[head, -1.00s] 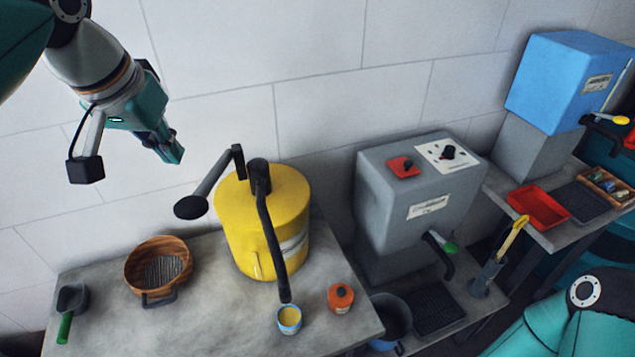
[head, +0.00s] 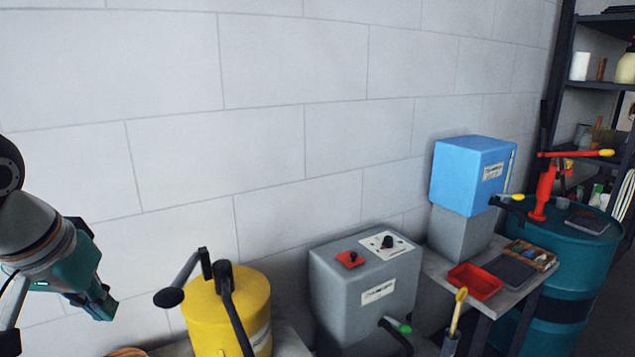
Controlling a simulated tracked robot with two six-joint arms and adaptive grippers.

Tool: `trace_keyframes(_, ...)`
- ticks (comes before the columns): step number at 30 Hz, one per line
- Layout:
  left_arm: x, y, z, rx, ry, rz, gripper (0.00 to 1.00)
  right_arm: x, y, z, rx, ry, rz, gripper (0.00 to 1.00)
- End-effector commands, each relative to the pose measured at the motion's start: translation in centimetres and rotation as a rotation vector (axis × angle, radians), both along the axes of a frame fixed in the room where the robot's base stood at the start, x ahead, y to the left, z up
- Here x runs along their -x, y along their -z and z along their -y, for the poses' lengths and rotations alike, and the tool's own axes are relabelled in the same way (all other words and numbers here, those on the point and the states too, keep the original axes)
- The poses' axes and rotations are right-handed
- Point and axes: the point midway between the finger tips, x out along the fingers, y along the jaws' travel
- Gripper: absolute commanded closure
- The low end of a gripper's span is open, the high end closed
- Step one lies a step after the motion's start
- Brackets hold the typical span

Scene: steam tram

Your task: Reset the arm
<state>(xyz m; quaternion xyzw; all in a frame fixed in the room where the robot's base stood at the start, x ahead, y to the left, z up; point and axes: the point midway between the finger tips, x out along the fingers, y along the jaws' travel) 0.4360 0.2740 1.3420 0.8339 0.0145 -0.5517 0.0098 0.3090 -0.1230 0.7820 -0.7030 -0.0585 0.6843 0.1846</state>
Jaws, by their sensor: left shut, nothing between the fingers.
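My left gripper (head: 103,305) hangs at the lower left, shut and empty, in front of the pale block wall. It is to the left of the yellow canister (head: 203,319) and apart from it. My right gripper is not in the picture.
Dark shelves (head: 606,85) stand far right.

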Motion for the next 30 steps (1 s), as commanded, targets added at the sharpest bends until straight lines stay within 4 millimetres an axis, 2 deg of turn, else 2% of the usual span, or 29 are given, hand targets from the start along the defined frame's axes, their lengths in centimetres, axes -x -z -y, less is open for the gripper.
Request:
trace_keyframes(5, -2.0, 2.7, 1.4, 0.003, 0.035, -0.02, 1.0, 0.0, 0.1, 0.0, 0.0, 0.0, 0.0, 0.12)
trace_keyframes(11, -4.5, 7.1, 3.3, 0.016, 0.079, -0.043, 1.0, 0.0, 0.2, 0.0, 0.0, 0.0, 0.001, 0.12)
trace_keyframes(14, -5.7, 9.9, 4.4, 0.027, 0.1, -0.058, 1.0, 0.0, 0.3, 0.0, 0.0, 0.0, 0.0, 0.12)
trace_keyframes(17, -6.9, 13.6, 5.6, 0.045, 0.125, -0.079, 1.0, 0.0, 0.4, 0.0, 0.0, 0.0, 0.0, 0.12)
trace_keyframes(20, -7.8, 18.2, 7.1, 0.073, 0.149, -0.105, 1.0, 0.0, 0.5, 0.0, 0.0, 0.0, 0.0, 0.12)
trace_keyframes(23, -8.1, 24.8, 8.9, 0.118, 0.169, -0.145, 1.0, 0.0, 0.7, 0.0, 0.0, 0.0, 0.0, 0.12)
trace_keyframes(24, -8.0, 27.8, 9.6, 0.14, 0.172, -0.162, 1.0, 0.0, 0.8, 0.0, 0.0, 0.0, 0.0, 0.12)
trace_keyframes(28, -5.9, 37.4, 11.9, 0.222, 0.163, -0.217, 1.0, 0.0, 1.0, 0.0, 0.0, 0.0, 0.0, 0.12)
trace_keyframes(30, -3.7, 42.2, 12.9, 0.266, 0.144, -0.247, 1.0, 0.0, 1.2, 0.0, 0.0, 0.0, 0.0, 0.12)
